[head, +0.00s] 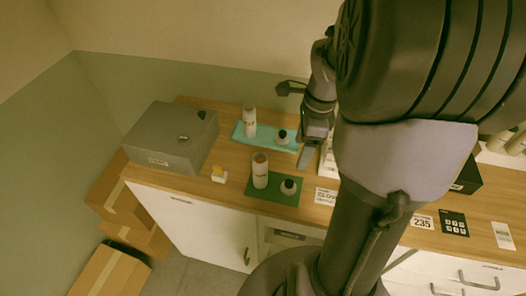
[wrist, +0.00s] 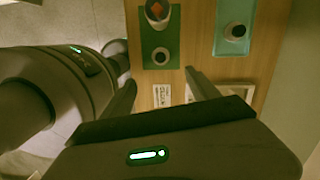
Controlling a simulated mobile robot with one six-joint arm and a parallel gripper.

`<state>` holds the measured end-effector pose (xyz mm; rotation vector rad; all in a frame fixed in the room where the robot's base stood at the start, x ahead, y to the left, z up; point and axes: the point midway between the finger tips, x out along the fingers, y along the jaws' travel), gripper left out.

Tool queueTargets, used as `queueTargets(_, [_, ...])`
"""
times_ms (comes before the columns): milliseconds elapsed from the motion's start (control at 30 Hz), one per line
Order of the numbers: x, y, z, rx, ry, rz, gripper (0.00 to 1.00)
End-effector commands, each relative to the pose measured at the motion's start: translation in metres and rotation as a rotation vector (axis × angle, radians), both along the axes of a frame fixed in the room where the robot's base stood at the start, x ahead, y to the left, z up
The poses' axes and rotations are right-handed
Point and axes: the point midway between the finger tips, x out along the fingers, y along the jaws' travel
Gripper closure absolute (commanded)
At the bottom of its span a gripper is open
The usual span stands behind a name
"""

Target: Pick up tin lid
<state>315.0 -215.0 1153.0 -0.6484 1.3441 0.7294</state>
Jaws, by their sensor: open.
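My gripper (head: 306,158) is open and empty above the wooden counter, right of the two mats; its two fingers (wrist: 160,78) are spread in the wrist view. No thing is clearly marked as the tin lid. A closed grey box (head: 165,140) at the counter's left end has a flat top with a dark knob. Small round pieces with dark centres sit on the green mat (head: 262,200) and the teal mat (head: 240,139): one round piece (head: 289,187) in front, one (head: 282,136) behind. Both also show in the wrist view, the front one (wrist: 160,56) and the rear one (wrist: 236,30).
A white bottle (head: 249,120) stands on the teal mat and an open-topped cylinder (head: 260,170) on the green mat. A small yellow-and-white item (head: 218,174) lies near the box. A printed card (head: 326,196) lies right of the green mat. Cardboard boxes (head: 108,271) stand on the floor.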

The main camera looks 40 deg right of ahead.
Motion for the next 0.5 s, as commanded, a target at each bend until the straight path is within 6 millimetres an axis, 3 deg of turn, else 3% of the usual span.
queueTargets(100, [0.002, 0.004, -0.039, 0.003, 0.004, 0.004, 0.31])
queueTargets(300, [0.006, 0.010, -0.096, 0.004, 0.003, 0.005, 0.31])
queueTargets(500, [0.009, 0.012, -0.120, 0.001, 0.001, 0.005, 0.31])
